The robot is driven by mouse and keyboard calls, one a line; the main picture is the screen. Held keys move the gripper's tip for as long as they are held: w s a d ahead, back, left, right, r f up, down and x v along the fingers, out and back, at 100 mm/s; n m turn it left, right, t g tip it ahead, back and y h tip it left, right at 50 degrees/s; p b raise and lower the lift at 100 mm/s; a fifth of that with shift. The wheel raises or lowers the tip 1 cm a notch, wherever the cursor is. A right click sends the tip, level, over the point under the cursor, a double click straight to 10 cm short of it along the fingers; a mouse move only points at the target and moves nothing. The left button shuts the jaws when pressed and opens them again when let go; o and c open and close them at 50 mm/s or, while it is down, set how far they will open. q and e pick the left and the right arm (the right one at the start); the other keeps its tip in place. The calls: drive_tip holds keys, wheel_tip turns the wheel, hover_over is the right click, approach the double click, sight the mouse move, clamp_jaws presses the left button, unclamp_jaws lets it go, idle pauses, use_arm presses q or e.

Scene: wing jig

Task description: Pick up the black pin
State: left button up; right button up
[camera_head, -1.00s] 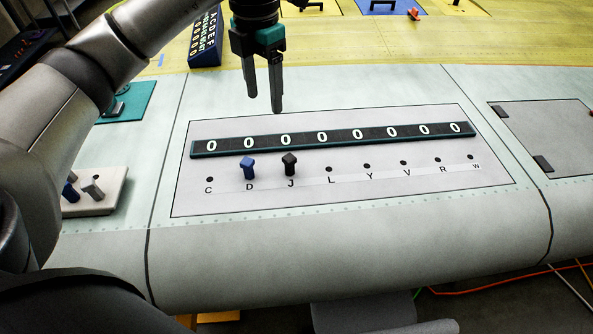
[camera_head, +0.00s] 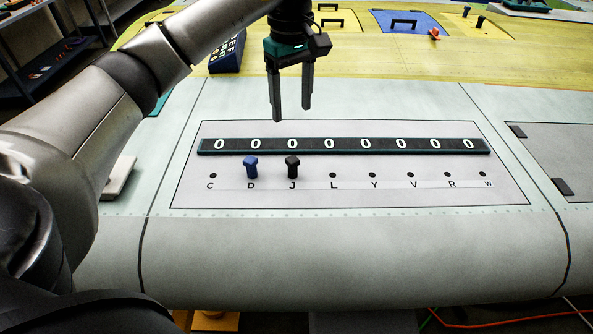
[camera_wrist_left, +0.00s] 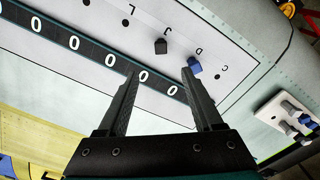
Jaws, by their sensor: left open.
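The black pin (camera_head: 292,166) stands upright in the hole labelled J on the grey panel (camera_head: 480,190). It also shows in the left wrist view (camera_wrist_left: 161,46), beyond the fingertips. A blue pin (camera_head: 251,167) stands at D, just left of it; it shows in the left wrist view (camera_wrist_left: 194,66) near one fingertip. My left gripper (camera_head: 291,113) is open and empty, pointing down above the panel's back edge, behind the black pin and apart from it. My right gripper is not in view.
A dark strip with white zeros (camera_head: 343,146) runs along the panel behind the holes. Holes L through W and C are empty. A white block (camera_wrist_left: 275,112) with several grey and blue pins lies off to the side. A blue-black labelled box (camera_head: 228,55) stands behind.

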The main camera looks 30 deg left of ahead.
sight(292, 159)
use_arm(q)
wheel_tip(292, 159, down, 10)
drive_tip(key=shift+r+p, duration=0.1)
drive_tip(key=shift+p, duration=0.5)
drive_tip(key=f, duration=0.2)
drive_tip(key=f+p, duration=0.1)
drive_tip(key=f, duration=0.1)
drive_tip(key=shift+s+d+f, duration=0.1)
drive_tip(key=shift+s+f, duration=0.1)
drive_tip(key=shift+f, duration=0.55)
clamp_jaws()
